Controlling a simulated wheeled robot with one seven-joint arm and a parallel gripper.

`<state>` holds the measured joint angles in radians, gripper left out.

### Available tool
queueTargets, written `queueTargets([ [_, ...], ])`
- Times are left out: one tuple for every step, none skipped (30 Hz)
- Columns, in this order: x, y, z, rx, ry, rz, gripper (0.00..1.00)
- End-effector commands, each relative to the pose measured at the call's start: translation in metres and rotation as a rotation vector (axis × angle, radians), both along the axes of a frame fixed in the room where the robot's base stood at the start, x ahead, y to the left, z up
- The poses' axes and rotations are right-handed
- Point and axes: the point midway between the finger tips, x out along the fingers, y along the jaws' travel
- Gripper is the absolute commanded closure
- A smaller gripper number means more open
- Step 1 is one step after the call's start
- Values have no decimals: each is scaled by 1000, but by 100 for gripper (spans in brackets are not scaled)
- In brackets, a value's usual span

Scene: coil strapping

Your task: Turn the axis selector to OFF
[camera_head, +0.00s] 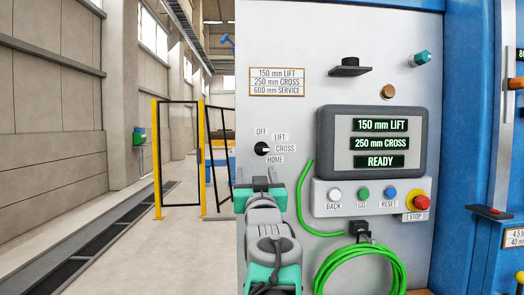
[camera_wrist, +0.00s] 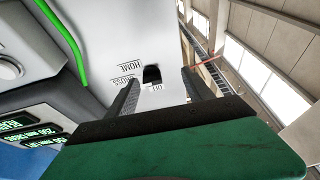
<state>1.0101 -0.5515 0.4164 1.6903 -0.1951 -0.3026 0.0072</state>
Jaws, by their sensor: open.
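The axis selector (camera_head: 262,148) is a small black knob on the light grey panel, ringed by the labels OFF, LIFT, CROSS and HOME. OFF is at its upper left. I cannot tell for sure which label its pointer marks. My gripper (camera_head: 260,184) is just below the selector in the head view, in front of the panel. In the wrist view the selector (camera_wrist: 152,75) shows between the two dark fingers of my open gripper (camera_wrist: 160,86), apart from both. The labels appear upside down there.
A display (camera_head: 375,143) reading 150 mm LIFT, 250 mm CROSS and READY is right of the selector. Below it are BACK, GO and RESET buttons and a red STOP button (camera_head: 421,202). A coiled green cable (camera_head: 362,266) hangs below. Open floor lies left.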

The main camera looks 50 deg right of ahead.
Motion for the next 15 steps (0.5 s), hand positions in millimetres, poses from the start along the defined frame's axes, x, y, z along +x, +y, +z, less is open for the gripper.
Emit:
queueTargets([
  [-13, -8, 14, -32, -27, -25, 40],
  [-17, -11, 20, -45, -38, -33, 40],
  [-19, -13, 25, -55, -46, -39, 40],
  [-18, -15, 28, -58, -49, -40, 40],
  [-16, -18, 30, -59, -50, -40, 40],
  [-12, -21, 33, -59, -50, -39, 40],
  [-9, -25, 35, -58, -50, -37, 40],
  [-5, -29, 38, -58, -50, -37, 40],
  [0, -35, 42, -57, -49, -37, 40],
  [4, -39, 44, -57, -49, -37, 40],
  [8, -43, 47, -57, -48, -38, 40],
  [13, -48, 49, -57, -47, -38, 40],
  [16, -52, 51, -57, -47, -38, 40],
  [18, -55, 52, -57, -47, -38, 40],
  [22, -59, 54, -57, -47, -38, 40],
])
